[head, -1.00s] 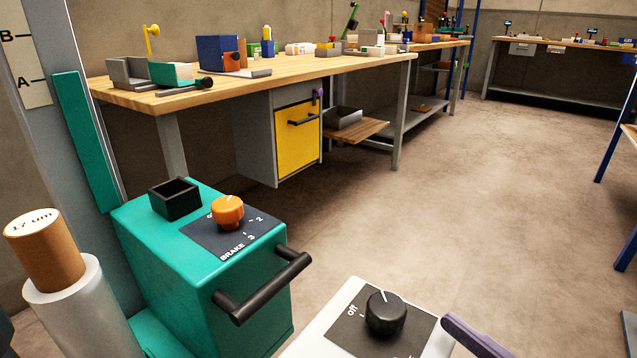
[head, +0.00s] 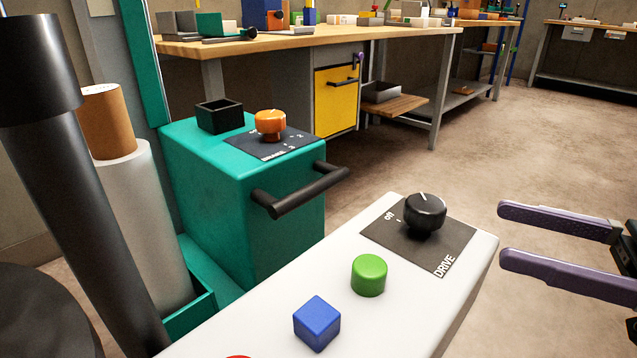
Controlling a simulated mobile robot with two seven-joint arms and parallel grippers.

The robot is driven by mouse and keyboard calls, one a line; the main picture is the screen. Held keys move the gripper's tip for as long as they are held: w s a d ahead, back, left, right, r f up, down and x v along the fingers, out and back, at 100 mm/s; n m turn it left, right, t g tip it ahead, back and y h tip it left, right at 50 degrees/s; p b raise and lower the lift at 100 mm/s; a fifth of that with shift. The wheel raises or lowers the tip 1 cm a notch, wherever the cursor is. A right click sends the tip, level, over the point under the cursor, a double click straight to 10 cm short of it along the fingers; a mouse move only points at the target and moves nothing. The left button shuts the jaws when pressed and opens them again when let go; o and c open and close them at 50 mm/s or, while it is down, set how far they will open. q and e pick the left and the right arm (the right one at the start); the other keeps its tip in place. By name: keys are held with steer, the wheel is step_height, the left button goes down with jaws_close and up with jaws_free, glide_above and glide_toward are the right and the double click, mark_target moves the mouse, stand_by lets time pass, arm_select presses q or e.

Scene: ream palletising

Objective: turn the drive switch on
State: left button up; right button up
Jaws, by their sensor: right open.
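The drive switch is a black round knob (head: 425,214) on a dark plate marked "off" and "DRIVE" (head: 445,262), on top of a white control box (head: 262,325). The white mark on the knob points up and slightly left, towards the back, not straight at the "off" lettering. My right gripper (head: 500,236) comes in from the right with two purple fingers apart. It is open and empty, to the right of the knob and apart from it. My left gripper is not in view.
A green button (head: 369,275) and a blue cube-shaped button (head: 317,323) sit on the white box. Behind stands a teal unit (head: 225,185) with an orange brake knob (head: 270,124) and black handle (head: 300,192). A film roll (head: 150,225) stands left. Floor behind the knob is clear.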

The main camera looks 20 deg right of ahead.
mark_target(426, 203)
steer(key=b+x, duration=0.3)
steer(key=x, duration=0.5)
steer(key=shift+w+a, duration=0.2)
steer(key=shift+w, duration=0.05)
steer(key=shift+w+a+b, duration=0.3)
steer(key=shift+w+a, duration=0.1)
steer(key=shift+w, duration=0.1)
jaws_close()
